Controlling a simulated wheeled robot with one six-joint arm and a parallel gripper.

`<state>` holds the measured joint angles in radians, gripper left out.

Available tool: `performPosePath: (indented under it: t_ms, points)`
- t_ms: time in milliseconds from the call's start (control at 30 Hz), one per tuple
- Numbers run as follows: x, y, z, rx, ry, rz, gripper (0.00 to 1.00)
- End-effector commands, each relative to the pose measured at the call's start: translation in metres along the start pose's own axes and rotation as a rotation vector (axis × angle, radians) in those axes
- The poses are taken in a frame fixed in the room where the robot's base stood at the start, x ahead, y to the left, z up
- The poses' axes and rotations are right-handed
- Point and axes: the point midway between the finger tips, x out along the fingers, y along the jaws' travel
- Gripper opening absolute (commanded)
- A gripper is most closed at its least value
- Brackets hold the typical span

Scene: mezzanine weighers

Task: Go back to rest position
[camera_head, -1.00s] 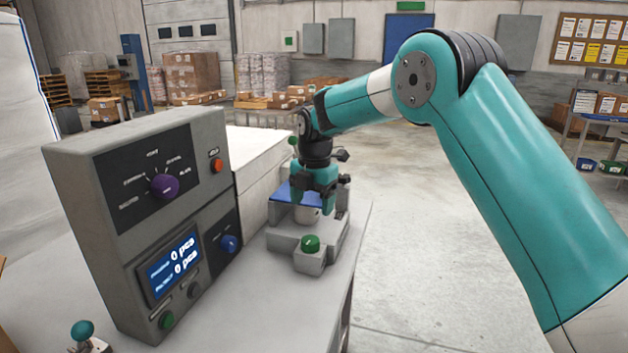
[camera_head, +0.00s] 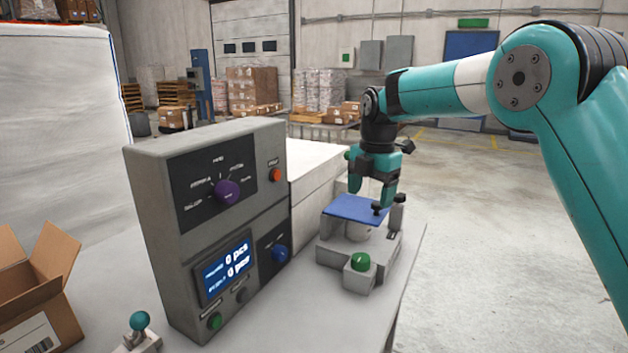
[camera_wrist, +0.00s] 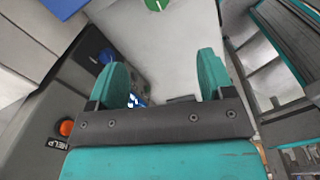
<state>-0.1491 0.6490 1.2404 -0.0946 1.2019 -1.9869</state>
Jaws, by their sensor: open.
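My gripper (camera_head: 375,192) points down above the blue plate (camera_head: 352,209) of a small grey weighing device on the table. In the wrist view, my gripper (camera_wrist: 160,85) shows two teal fingers spread apart with nothing between them. The blue plate also shows at the top left of the wrist view (camera_wrist: 62,6). A green button (camera_head: 360,262) sits on a grey block at the front of the device. It shows at the top of the wrist view (camera_wrist: 157,4).
A grey control box (camera_head: 215,225) with knobs and a display stands left of the device. A teal-topped lever (camera_head: 139,321) and an open cardboard box (camera_head: 40,312) lie farther left. The concrete floor (camera_head: 480,250) right of the table is clear.

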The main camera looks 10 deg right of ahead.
Motion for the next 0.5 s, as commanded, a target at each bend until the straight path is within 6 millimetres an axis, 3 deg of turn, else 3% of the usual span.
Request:
performPosePath:
  t_ms: [167, 333, 500]
  points:
    - [-0.026, -0.036, -0.050, 0.275, 0.032, 0.033, 0.75]
    - [-0.041, -0.102, -0.122, 0.695, 0.115, 0.052, 0.75]
    - [-0.037, -0.178, -0.195, 1.118, 0.226, 0.019, 0.75]
